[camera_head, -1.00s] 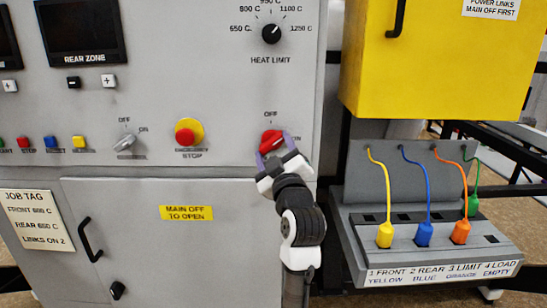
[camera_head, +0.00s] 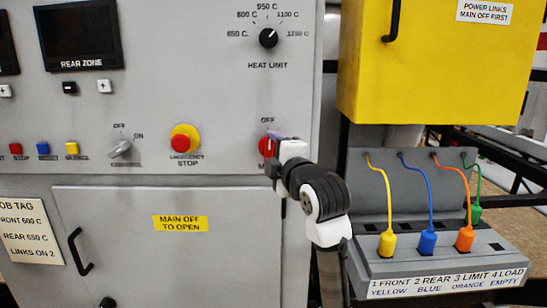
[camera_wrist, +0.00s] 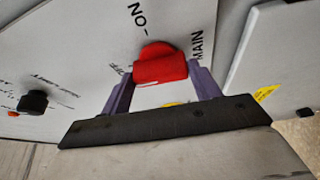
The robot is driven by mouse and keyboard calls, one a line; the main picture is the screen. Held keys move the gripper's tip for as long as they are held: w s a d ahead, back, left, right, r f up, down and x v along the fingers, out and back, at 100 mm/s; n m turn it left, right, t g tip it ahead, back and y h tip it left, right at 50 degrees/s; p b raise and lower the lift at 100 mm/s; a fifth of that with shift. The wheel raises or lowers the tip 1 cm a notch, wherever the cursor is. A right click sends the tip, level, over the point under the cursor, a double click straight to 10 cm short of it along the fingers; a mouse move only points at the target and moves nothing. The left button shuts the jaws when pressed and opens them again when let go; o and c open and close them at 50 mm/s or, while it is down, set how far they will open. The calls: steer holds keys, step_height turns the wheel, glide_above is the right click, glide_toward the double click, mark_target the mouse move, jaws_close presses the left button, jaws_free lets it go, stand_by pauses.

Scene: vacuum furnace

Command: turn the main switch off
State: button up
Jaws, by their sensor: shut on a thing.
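The main switch is a red rotary knob (camera_head: 265,147) on the grey panel, below an OFF label. In the head view my gripper (camera_head: 271,143) covers most of it. In the wrist view the red knob (camera_wrist: 160,68) sits between the two purple fingers of my gripper (camera_wrist: 157,74), which are shut on it. An ON mark and the word MAIN show upside down or sideways beside it. The knob's exact angle is hard to tell, and the ON mark is hidden in the head view.
Left of the switch are a red emergency stop (camera_head: 185,139) on a yellow collar and a grey OFF/ON switch (camera_head: 120,149). A yellow cabinet (camera_head: 430,75) juts out at right, above a link box (camera_head: 440,270) with coloured plugs.

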steer(key=shift+a+n+g, duration=0.1)
steer(key=shift+n+g, duration=0.2)
steer(key=shift+n, duration=0.3)
steer(key=o, duration=1)
steer(key=b+v, duration=0.2)
steer(key=v, duration=1.2)
steer(key=shift+b, duration=0.3)
